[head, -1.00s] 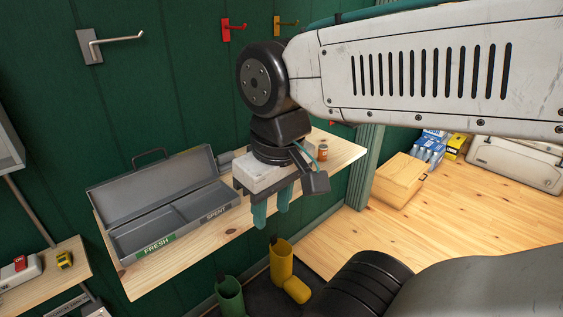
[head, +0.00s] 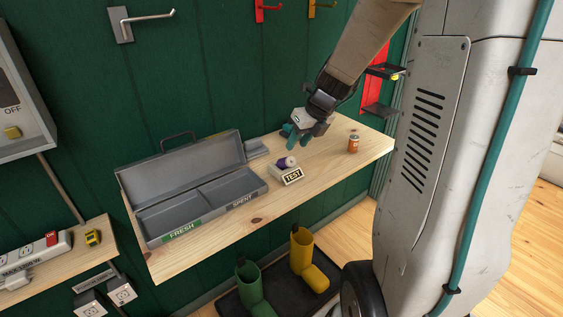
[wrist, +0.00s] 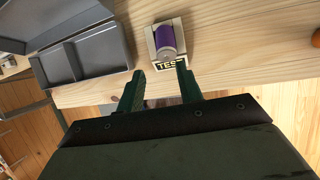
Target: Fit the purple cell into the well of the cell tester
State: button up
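The purple cell (head: 281,163) lies on its side on the cell tester (head: 291,177), a small pale block with a TEST label on its front. In the wrist view the purple cell (wrist: 165,38) lies lengthwise between the pale sides of the tester (wrist: 150,45); I cannot tell whether it is fully down in the well. My gripper (head: 291,138) is above and behind the tester in the head view. In the wrist view its two green fingers (wrist: 160,72) are apart with nothing between them, and their tips show just short of the TEST label.
An open grey box (head: 195,202) with FRESH and SPENT compartments stands left of the tester on the wooden shelf (head: 325,180). An orange cell (head: 353,144) stands to the right. Grey pieces (head: 258,148) lie behind. The shelf's front right is clear.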

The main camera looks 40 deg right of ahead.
aim_at(291, 159)
jog(key=shift+m, duration=0.6)
jog(key=x, duration=0.5)
jog(key=d+x, duration=0.1)
jog(key=x, duration=0.2)
jog(key=shift+f, duration=0.35)
grip_shut()
jog(key=shift+r, duration=0.1)
